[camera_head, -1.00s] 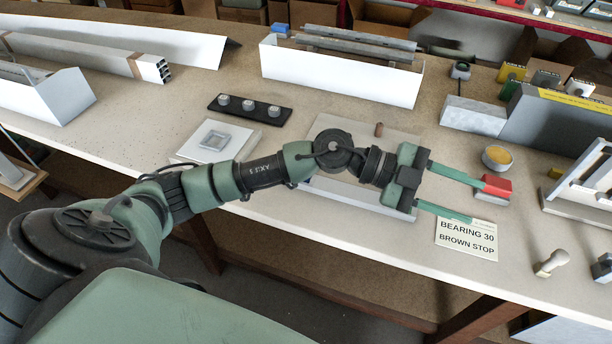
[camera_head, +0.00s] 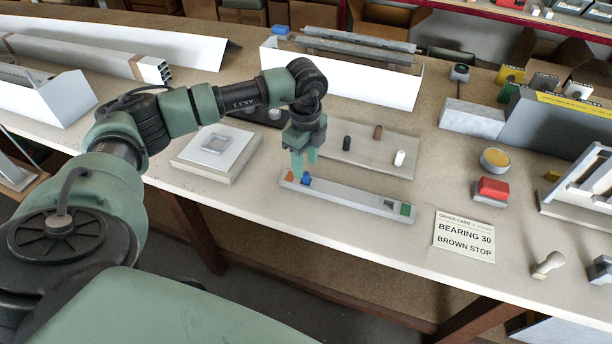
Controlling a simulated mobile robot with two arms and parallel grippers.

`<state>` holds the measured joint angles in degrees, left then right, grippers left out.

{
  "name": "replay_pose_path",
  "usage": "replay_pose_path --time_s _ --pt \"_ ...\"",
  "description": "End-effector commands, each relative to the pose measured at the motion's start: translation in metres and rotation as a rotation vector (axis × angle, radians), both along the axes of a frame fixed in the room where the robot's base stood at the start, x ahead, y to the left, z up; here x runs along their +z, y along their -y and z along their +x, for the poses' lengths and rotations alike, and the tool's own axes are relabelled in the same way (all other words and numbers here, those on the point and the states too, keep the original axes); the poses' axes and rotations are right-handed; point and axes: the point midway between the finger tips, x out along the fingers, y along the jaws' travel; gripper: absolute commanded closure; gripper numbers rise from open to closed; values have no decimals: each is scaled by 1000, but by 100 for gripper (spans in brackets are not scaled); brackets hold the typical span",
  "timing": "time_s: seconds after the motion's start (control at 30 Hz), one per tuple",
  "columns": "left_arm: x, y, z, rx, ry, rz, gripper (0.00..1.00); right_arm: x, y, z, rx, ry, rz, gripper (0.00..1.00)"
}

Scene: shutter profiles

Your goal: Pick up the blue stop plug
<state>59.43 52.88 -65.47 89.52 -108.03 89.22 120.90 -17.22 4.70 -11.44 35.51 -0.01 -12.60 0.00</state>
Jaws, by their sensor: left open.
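The blue stop plug (camera_head: 306,180) sits at the left end of a long narrow light-grey strip (camera_head: 345,196) on the bench. It is right beside an orange piece (camera_head: 291,176). A green piece (camera_head: 405,210) and a dark piece are at the strip's right end. My left gripper (camera_head: 305,168) points down over the strip's left end, open, with its fingertips close to the blue plug. I cannot tell whether they touch it or are around it. My right gripper is not in view.
Behind the strip, a grey plate (camera_head: 365,153) holds black, brown and white plugs. To the right lie an order card (camera_head: 464,237) reading "BEARING 30 BROWN STOP" and a red-topped block (camera_head: 491,190). A white-topped block (camera_head: 217,148) stands left.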

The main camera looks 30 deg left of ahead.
Motion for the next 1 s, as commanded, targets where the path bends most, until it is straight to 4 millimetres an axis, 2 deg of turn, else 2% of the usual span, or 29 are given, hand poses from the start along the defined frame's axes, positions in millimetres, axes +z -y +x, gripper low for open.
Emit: replay_pose_path --time_s 0.03,0.2,0.5,0.67,1.0 --pt "-5 1 -1 0 -7 0 55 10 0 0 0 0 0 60" --pt "-30 2 0 -2 -4 -1 55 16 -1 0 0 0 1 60" --pt "-37 2 0 -2 -1 -2 55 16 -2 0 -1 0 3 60" --pt "-36 2 0 -2 -1 -3 99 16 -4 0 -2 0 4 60" --pt "-35 2 1 -2 0 -3 100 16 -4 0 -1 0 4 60"
